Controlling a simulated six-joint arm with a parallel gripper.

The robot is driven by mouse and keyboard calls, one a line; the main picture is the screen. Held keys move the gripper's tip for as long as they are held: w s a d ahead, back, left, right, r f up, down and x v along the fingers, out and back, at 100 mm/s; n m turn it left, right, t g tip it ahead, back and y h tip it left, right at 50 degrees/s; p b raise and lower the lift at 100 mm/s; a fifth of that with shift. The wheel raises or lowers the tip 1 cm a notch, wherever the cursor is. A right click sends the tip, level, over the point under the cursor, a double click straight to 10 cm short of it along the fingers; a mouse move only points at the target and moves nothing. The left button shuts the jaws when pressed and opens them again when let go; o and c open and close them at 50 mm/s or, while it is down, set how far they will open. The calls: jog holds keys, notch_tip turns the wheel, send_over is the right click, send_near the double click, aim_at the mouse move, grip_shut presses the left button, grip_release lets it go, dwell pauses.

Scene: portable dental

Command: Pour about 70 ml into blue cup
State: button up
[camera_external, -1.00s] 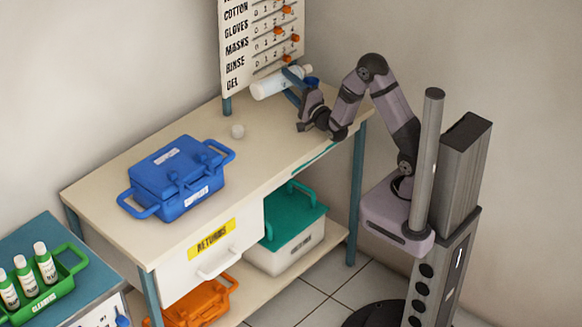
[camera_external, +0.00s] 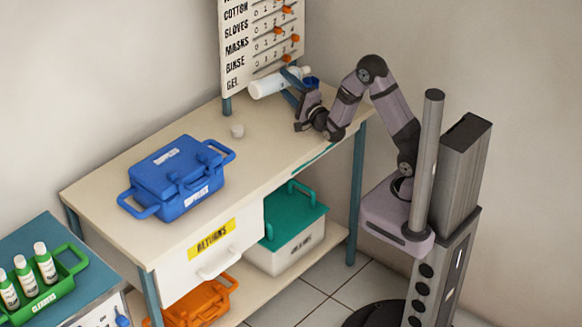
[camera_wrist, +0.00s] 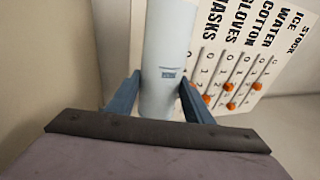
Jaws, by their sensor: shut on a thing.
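My gripper (camera_external: 295,82) is shut on a white bottle (camera_external: 270,86) above the back right of the workbench. The bottle is tipped to lie nearly level, its neck end to the right. In the wrist view the bottle (camera_wrist: 167,60) sits between the blue fingers (camera_wrist: 157,95) and carries a small dark label. The blue cup (camera_external: 312,81) shows only in part, just right of the bottle's neck and behind my gripper. I cannot tell whether liquid is flowing or how much the cup holds.
A stock board (camera_external: 262,45) with orange pegs stands at the bench's back edge. A blue case (camera_external: 176,170) stands on the bench (camera_external: 130,165) at left. The bench top between case and gripper is mostly clear.

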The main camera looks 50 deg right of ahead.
jog(key=shift+a, duration=0.1)
jog(key=shift+w+a, duration=0.1)
jog(key=shift+a, duration=0.1)
jog(key=shift+m, duration=0.4)
dwell(1.3)
jog(key=shift+r, duration=0.1)
